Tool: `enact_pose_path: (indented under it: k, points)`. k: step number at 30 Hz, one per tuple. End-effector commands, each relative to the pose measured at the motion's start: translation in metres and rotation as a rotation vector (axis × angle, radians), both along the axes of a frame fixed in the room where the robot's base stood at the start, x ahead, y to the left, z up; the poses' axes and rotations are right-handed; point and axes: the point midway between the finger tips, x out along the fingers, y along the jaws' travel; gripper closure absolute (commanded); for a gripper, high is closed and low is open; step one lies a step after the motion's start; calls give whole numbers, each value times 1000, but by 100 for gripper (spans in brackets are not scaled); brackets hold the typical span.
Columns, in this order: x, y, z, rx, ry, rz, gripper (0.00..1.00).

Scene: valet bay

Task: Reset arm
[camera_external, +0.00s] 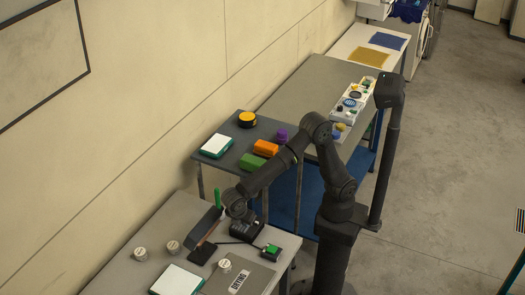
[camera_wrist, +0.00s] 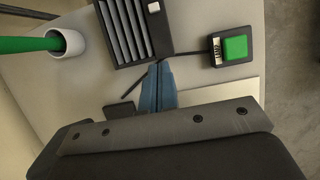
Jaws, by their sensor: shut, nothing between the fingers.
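My arm is bent over the near table (camera_external: 165,228) in the external view, with its wrist low above that table. My gripper (camera_wrist: 158,70) shows in the wrist view as two blue fingers pressed together, with nothing between them. The fingertips lie just below a black slatted device (camera_wrist: 128,30) in that picture. In the external view the fingers are too small and dark to tell apart. A small black box with a green button (camera_wrist: 236,48) is to the right of the fingers; its button also shows in the external view (camera_external: 271,248).
A white cup (camera_wrist: 70,45) holds a green-handled item. The near table bears white pots (camera_external: 140,253), a white-topped pad (camera_external: 178,281) and a grey labelled mat (camera_external: 255,280). A grey table (camera_external: 222,160) behind holds orange and green blocks.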

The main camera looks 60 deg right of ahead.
Motion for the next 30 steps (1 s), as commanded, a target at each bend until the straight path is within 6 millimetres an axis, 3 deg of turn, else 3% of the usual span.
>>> enact_pose_path:
  k: [9,13,30]
  points:
    - [0,-20,-62,-9,3,-2,100]
    - [0,10,-61,-4,1,1,100]
    - [0,50,47,-1,-1,-2,100]
